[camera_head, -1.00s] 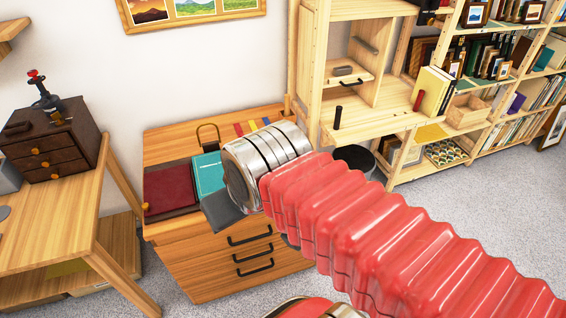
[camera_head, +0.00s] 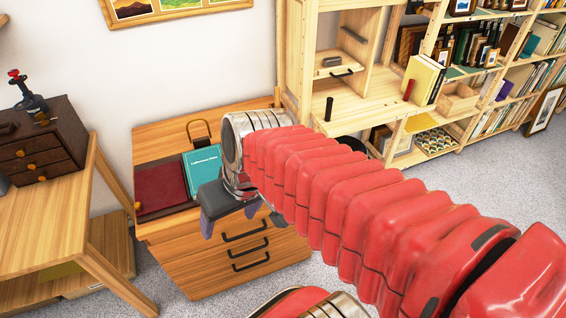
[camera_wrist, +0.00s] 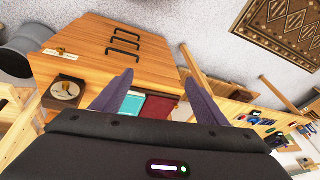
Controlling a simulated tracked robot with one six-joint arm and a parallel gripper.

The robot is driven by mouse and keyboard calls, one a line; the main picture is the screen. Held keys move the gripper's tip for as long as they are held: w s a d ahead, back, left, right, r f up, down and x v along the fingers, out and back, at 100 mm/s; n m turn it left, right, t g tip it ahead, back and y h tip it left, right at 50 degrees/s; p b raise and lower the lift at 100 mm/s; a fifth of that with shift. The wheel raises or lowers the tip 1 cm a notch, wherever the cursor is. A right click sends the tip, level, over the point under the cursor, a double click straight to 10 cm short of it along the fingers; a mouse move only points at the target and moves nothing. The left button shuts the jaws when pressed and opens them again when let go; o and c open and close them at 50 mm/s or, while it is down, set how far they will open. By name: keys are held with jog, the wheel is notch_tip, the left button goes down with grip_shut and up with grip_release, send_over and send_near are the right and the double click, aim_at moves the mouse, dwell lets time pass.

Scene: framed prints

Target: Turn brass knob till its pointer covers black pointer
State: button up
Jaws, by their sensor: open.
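A small dark square block with a pale round dial (camera_wrist: 63,92) sits on the wooden cabinet top at the left of the wrist view. A small brass-coloured part shows at the dial's middle, but its pointer and any black pointer are too small to tell. In the head view the dial is not visible. My gripper (camera_head: 232,215) is open and empty in front of the cabinet, its fingers pointing down. In the wrist view my gripper (camera_wrist: 158,84) has its purple-grey fingers wide apart, with the dial well to their left.
A tall wooden shelf (camera_head: 385,105) stands right; a desk (camera_head: 45,215) stands left. Grey carpet is clear in front.

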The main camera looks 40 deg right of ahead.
jog(key=o, duration=0.6)
jog(key=f+y, duration=0.1)
jog(key=f+m+g+y, duration=0.1)
jog(key=f, duration=0.1)
jog(key=w+f+y, duration=0.1)
jog(key=shift+f, duration=0.25)
jog(key=shift+o, duration=1)
jog(key=shift+w+d+f+m+y, duration=0.15)
jog(key=shift+w+f+m+y, duration=0.35)
jog(key=shift+y, duration=0.1)
jog(key=shift+w+d+f+m+y, duration=0.15)
jog(key=shift+w+f+m+y, duration=0.25)
jog(key=shift+w+f+y, duration=0.15)
jog(key=w+d+f+m+t, duration=0.35)
jog(key=d+m+t, duration=0.2)
jog(key=d, duration=0.45)
jog(key=w+d+f+m+t, duration=0.3)
jog(key=d+f+m+t, duration=0.25)
jog(key=d, duration=0.55)
jog(key=s+d+f+m+t+h, duration=0.1)
jog(key=s+d+f+m+h, duration=0.1)
jog(key=d, duration=0.3)
jog(key=s+d+f+m+t+h, duration=0.1)
jog(key=s+d+f+h, duration=0.1)
jog(key=d+h, duration=0.3)
jog(key=shift+s+d+f+m, duration=0.35)
jog(key=shift+s+f+m, duration=0.05)
jog(key=shift+f, duration=0.4)
jog(key=shift+w+h, duration=0.1)
jog(key=shift+h, duration=0.15)
